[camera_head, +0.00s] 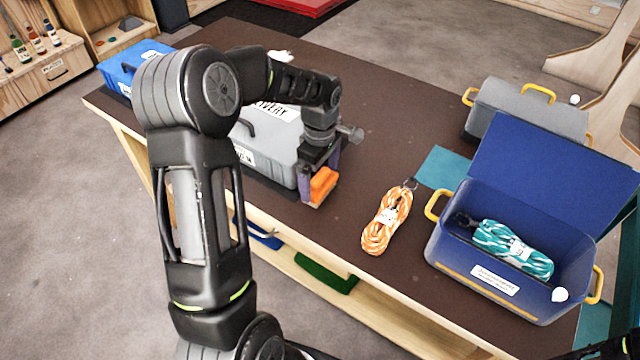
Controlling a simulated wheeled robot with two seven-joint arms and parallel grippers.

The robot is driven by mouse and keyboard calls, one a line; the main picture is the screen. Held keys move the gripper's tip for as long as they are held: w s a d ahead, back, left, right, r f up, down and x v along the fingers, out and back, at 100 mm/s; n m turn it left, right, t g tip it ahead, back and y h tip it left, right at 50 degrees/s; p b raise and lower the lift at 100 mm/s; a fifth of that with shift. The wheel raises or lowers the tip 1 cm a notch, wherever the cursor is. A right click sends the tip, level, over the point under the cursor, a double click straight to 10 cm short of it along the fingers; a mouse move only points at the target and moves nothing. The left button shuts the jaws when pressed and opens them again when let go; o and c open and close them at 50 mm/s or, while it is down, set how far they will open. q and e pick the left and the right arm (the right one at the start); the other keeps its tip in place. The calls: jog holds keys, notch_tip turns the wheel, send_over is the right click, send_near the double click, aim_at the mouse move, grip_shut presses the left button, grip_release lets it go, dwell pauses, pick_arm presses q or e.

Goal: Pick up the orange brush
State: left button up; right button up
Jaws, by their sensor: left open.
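The orange brush (324,183) is on the dark table top, in front of the grey case. My left gripper (319,176) is over it, pointing down, with its fingers apart on either side of the brush. The jaws are open. Part of the brush is hidden by the fingers, and I cannot tell whether they touch it. My right gripper is not in view; only a dark piece of what seems to be my right arm shows at the bottom right corner.
A grey case (270,150) stands just behind the brush. An orange-white rope bundle (387,222) lies to the right. An open blue box (462,283) holds a teal rope bundle (512,249). A closed grey box (527,108) stands behind it. The table middle is clear.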

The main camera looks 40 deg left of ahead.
pick_arm(q)
jog(key=shift+c, duration=0.6)
jog(key=c, duration=0.9)
